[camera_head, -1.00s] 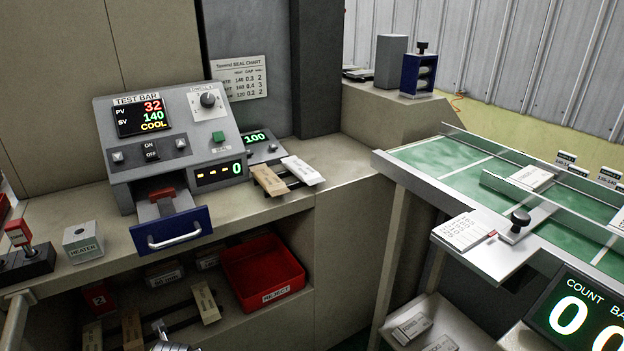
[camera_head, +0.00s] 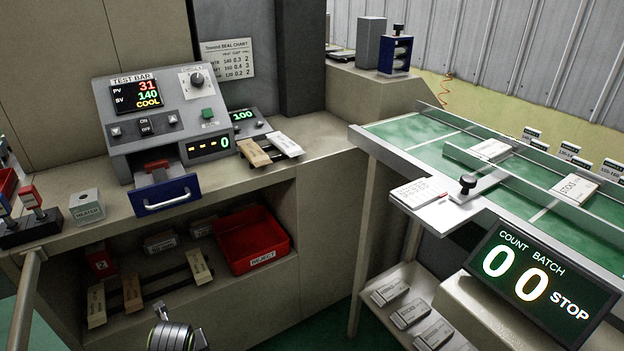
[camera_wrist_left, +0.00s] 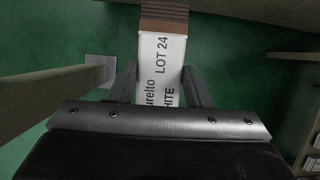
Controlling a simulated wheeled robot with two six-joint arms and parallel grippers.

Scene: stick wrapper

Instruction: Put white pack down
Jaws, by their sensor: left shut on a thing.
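My left gripper (camera_wrist_left: 160,78) is shut on a white pack (camera_wrist_left: 158,58) in the left wrist view. The pack has a brown ribbed end and black print reading "LOT 24" and "HITE". It is held over the green floor, with fingers on both sides. In the head view only a metal joint of mine shows at the bottom edge; the held pack is not visible there. Another white pack (camera_head: 286,145) lies beside a tan pack (camera_head: 253,152) on a small dark rack on the bench. My right gripper is not in view.
The test bar machine (camera_head: 150,120) stands on the bench (camera_head: 320,140). A red reject bin (camera_head: 262,262) and several packs sit on the shelf below. A green-topped conveyor table (camera_head: 400,133) and a count display (camera_head: 540,285) stand at the right.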

